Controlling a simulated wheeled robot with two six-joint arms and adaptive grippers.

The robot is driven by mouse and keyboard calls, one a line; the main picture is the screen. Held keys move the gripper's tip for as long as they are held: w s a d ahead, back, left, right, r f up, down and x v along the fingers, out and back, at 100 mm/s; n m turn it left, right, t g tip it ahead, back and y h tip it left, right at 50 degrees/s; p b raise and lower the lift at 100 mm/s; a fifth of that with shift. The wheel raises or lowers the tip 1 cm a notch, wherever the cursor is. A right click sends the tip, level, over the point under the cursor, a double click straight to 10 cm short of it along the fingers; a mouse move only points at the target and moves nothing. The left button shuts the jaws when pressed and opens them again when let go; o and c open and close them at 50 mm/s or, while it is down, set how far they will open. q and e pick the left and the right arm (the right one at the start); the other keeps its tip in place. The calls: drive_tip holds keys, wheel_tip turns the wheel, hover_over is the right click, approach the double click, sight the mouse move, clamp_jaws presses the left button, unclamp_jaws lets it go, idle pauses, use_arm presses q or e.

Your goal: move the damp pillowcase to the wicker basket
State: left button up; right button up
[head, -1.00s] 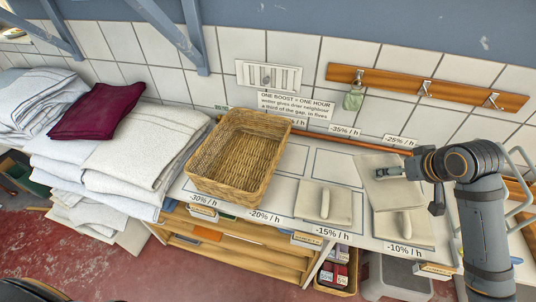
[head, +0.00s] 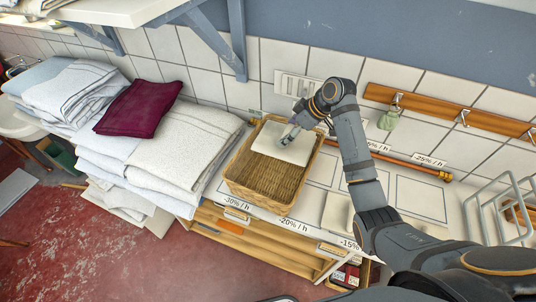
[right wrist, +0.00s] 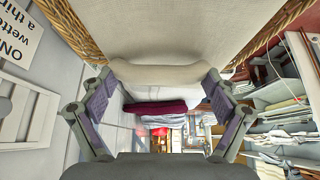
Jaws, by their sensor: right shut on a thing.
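The pillowcase is a cream folded cloth (head: 272,143) with a raised fold on top. It lies within the outline of the wicker basket (head: 233,178), over its back half. I cannot tell whether it rests on the basket floor or hangs just above it. My right gripper (head: 291,133) reaches in from the right and is shut on the raised fold. The right wrist view shows the fold (right wrist: 155,78) between the fingers (right wrist: 158,95), with wicker rim (right wrist: 270,32) beside the cloth. My left gripper is out of view.
Folded white linens (head: 178,145) and a burgundy cloth (head: 140,108) are stacked left of the basket. Another cream cloth (head: 338,212) lies on the counter to the right. A wall shelf bracket (head: 237,40) is behind. Marked counter spaces (head: 420,198) at the right are bare.

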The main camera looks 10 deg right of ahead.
drive_tip(key=shift+w+a, duration=0.2)
drive_tip(key=shift+a, duration=0.2)
drive_tip(key=shift+d+f+b, duration=0.1)
drive_tip(key=shift+f+b, duration=0.65)
wheel_tip(320, 180, down, 5)
drive_tip(key=b, duration=0.5)
drive_tip(key=shift+r, duration=0.1)
drive_tip(key=o, duration=1)
drive_tip(key=v, duration=1.2)
drive_tip(key=shift+r, duration=0.1)
